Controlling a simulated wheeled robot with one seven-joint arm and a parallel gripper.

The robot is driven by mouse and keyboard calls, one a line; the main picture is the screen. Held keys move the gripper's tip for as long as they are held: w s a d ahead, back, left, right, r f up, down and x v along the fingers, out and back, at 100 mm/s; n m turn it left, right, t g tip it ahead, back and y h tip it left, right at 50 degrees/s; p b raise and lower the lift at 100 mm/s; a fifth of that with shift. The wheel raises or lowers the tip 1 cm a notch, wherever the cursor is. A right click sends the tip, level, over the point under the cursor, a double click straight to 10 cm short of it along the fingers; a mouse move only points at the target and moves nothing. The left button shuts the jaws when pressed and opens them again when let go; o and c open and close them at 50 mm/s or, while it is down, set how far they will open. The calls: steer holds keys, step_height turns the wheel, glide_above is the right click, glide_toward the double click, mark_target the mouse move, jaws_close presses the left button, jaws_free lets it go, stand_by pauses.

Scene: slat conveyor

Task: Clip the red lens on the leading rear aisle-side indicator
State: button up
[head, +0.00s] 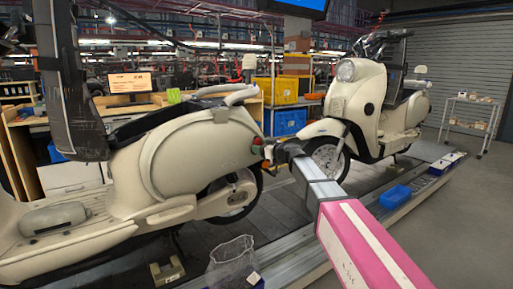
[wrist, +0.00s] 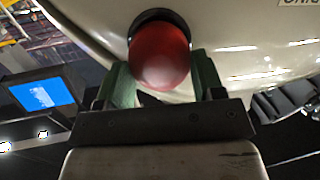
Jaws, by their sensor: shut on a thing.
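The red lens (wrist: 160,57) is a rounded red dome between the two green fingers of my gripper (wrist: 163,80) in the wrist view. My gripper is shut on it. The lens lies in front of a dark round indicator base (wrist: 158,16) on a cream body panel, lined up with it or nearly so. I cannot tell whether it is fully seated. In the head view, my gripper (head: 271,152) is at the rear end of the near cream scooter (head: 190,155), where a little red shows. The fingertips are too small there to make out.
A second cream scooter (head: 375,100) stands further along the slat conveyor (head: 285,252), beyond my arm.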

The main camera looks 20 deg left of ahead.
steer(key=shift+w+a, duration=0.15)
steer(key=shift+a, duration=0.1)
steer(key=o, duration=1)
steer(key=f+v, duration=0.1)
steer(key=v, duration=1)
steer(key=s+d+f+m+g+h, duration=0.2)
steer(key=s+d+f+m+h, duration=0.15)
steer(key=d+f, duration=0.7)
steer(key=s+d+f+m+g+h, duration=0.25)
steer(key=s+d+f+h, duration=0.2)
steer(key=d+f, duration=0.65)
steer(key=s+d+f+m+g+h, duration=0.1)
steer(key=s+d+f+m+h, duration=0.1)
steer(key=s+d+f, duration=0.2)
steer(key=s+d+f+m+g+h, duration=0.1)
steer(key=s+d+f+m+h, duration=0.2)
steer(key=d+f, duration=0.3)
steer(key=s+d+f+m+g+h, duration=0.1)
steer(key=s+d+f+m+h, duration=0.1)
steer(key=s+d+f, duration=0.3)
steer(key=shift+s+d+f+m+g, duration=0.2)
steer(key=shift+s+f+m, duration=0.05)
steer(key=shift+f, duration=0.2)
steer(key=shift+s+d+f+m+g, duration=0.15)
steer(key=shift+s+d+f+m, duration=0.1)
steer(key=shift+f, duration=0.15)
